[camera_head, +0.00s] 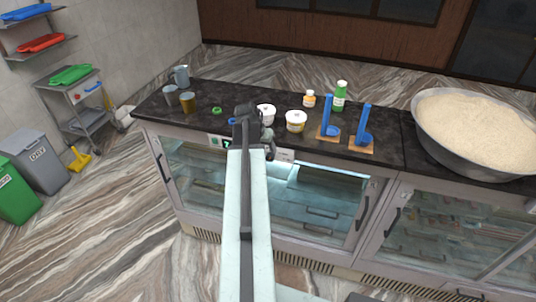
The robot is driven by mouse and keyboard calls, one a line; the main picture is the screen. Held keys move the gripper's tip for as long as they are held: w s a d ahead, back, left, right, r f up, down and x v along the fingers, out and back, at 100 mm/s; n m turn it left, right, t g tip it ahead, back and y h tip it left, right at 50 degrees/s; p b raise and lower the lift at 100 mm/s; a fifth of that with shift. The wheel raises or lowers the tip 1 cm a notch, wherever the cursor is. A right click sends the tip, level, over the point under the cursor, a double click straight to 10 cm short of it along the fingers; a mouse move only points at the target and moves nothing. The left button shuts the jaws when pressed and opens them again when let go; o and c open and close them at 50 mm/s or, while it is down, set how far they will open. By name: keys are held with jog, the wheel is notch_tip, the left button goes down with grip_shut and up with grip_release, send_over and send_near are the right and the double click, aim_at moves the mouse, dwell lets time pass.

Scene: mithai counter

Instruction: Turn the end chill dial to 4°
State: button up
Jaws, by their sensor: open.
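The chilled counter has a dark stone top (200,119) and a glass front. A small control panel (215,141) with a green mark sits on its front strip, just left of my arm. A pale label (285,155) is on the same strip, right of my arm. I cannot make out the end chill dial or its setting; my arm covers part of the strip. My gripper (249,121) is open, with nothing seen in it, at the counter's front edge. Its fingertips are hard to see.
White tubs (296,121), blue stands (329,121), a green bottle (340,97) and metal cups (187,102) stand on the counter. A large bowl (422,125) of pale grains is at the right.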

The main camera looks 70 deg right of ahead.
aim_at(269, 158)
jog(key=b+x, duration=0.6)
jog(key=x, duration=0.1)
jog(key=shift+w+a+f, duration=0.1)
jog(key=shift+d+f+b, duration=0.25)
jog(key=shift+f+b, duration=0.05)
jog(key=shift+b, duration=0.05)
jog(key=shift+r, duration=0.1)
jog(key=shift+a, duration=0.1)
grip_shut()
